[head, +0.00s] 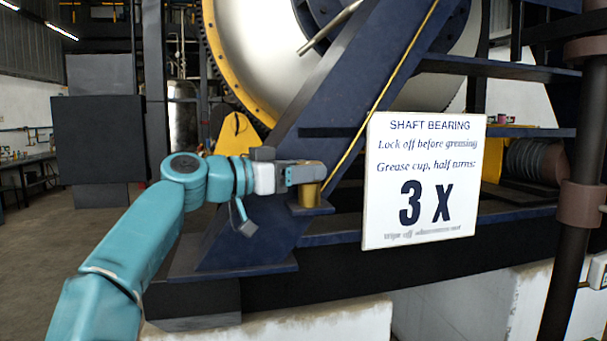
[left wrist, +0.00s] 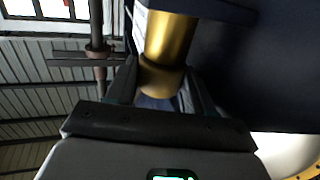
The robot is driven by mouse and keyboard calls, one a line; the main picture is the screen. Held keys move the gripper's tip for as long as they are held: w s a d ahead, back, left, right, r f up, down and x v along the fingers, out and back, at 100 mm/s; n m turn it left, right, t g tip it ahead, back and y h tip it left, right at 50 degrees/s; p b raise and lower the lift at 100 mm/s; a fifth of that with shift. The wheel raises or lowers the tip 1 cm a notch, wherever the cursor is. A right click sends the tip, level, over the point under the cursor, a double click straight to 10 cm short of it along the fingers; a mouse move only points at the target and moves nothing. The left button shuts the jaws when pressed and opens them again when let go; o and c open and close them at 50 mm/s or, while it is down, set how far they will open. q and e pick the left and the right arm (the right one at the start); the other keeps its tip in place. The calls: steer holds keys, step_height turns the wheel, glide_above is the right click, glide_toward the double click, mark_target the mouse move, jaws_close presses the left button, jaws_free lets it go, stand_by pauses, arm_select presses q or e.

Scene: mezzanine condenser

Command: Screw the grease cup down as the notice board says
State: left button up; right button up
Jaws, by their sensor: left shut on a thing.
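The brass grease cup (head: 308,194) stands on a small dark blue ledge on the machine frame. My left gripper (head: 305,174) is shut on the cup's upper part, reaching in from the left. In the left wrist view the brass cup (left wrist: 168,42) sits between the two fingers of my left gripper (left wrist: 160,88). The white notice board (head: 421,222) is right of the cup. It reads "SHAFT BEARING", "Lock off before greasing", "Grease cup, half turns: 3 X". Its lowest line is too faint to read surely. My right gripper does not show.
A slanted dark blue beam (head: 335,100) with a yellow line rises behind the cup. A large white drum (head: 262,70) with a yellow rim stands behind it. A dark pipe (head: 565,260) stands at the right. Open floor lies at the left.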

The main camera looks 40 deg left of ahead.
arm_select(q)
steer(key=shift+a+m+g+h+p, duration=0.15)
steer(key=shift+m+g+h+p, duration=0.45)
steer(key=shift+m+h+p, duration=0.4)
steer(key=o, duration=1)
steer(key=shift+o, duration=0.2)
steer(key=shift+s+r, duration=0.1)
steer(key=shift+r, duration=0.05)
